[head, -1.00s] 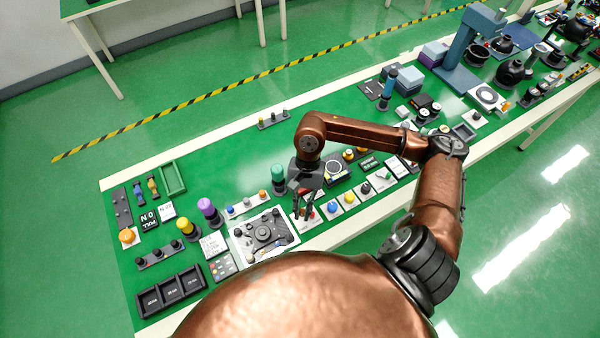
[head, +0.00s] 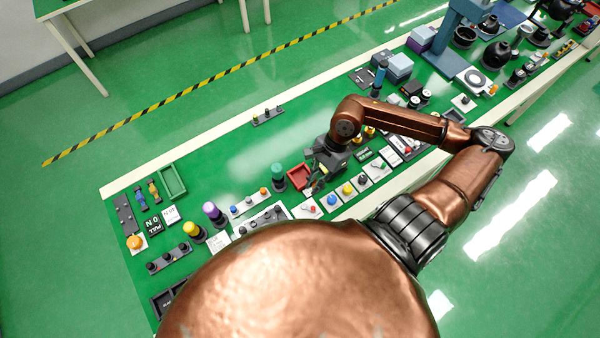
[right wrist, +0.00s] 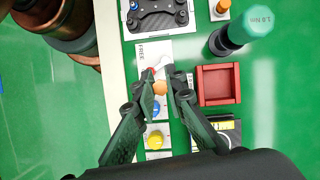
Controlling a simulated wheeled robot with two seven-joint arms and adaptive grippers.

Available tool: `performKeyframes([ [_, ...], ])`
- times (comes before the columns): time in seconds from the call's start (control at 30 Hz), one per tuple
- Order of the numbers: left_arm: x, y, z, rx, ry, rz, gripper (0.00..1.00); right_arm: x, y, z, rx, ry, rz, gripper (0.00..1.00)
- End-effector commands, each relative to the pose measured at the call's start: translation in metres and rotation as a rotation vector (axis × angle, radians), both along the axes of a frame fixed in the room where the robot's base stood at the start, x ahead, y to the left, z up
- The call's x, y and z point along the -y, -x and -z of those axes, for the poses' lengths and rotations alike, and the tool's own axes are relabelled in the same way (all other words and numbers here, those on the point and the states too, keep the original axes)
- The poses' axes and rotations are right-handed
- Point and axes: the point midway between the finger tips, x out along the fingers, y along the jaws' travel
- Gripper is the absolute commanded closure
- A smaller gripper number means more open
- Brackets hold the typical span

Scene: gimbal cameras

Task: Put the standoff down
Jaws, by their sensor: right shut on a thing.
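My right gripper (head: 313,187) is above the front part of the green bench, close to a small red tray (head: 299,177). In the right wrist view my right gripper (right wrist: 159,78) is shut on a small orange-brass piece (right wrist: 159,88), which looks like the standoff. It sits between the two dark fingers, and its lower end is hard to make out. The red tray (right wrist: 219,84) is square, looks empty and lies to the right of the fingers there. In the head view the standoff is too small to tell. My left gripper is not in view.
A teal-topped cylinder (right wrist: 235,32) stands beside the red tray. White cards with a blue button (head: 332,200) and a yellow button (right wrist: 155,140) line the bench front. A grey fixture plate (right wrist: 158,14) lies close by. Bare green bench (head: 235,155) lies behind.

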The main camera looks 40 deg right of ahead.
Motion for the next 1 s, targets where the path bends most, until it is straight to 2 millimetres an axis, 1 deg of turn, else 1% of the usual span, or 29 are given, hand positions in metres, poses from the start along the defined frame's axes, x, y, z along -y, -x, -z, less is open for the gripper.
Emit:
performKeyframes([
  [0.03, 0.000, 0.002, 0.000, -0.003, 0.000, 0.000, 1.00, 0.003, -0.015, 0.005, 0.004, -0.003, 0.002, 1.00],
  [0.2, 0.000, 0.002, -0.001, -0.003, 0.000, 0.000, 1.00, 0.014, -0.053, 0.022, 0.002, -0.004, 0.000, 1.00],
  [0.3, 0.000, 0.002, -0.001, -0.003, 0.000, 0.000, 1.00, 0.018, -0.068, 0.043, -0.002, -0.005, -0.001, 1.00],
  [0.4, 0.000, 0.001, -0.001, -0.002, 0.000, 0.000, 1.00, 0.022, -0.081, 0.059, -0.001, -0.003, -0.003, 1.00],
  [0.5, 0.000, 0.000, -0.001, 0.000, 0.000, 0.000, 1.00, 0.025, -0.090, 0.070, -0.001, -0.002, -0.005, 1.00],
  [0.77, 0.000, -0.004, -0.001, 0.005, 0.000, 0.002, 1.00, 0.029, -0.100, 0.085, -0.001, -0.002, -0.006, 1.00],
  [0.9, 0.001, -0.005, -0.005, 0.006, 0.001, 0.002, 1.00, 0.028, -0.099, 0.104, -0.002, -0.004, -0.005, 1.00],
  [1.0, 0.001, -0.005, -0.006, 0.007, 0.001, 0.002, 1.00, 0.029, -0.099, 0.113, -0.001, -0.001, -0.006, 1.00],
])
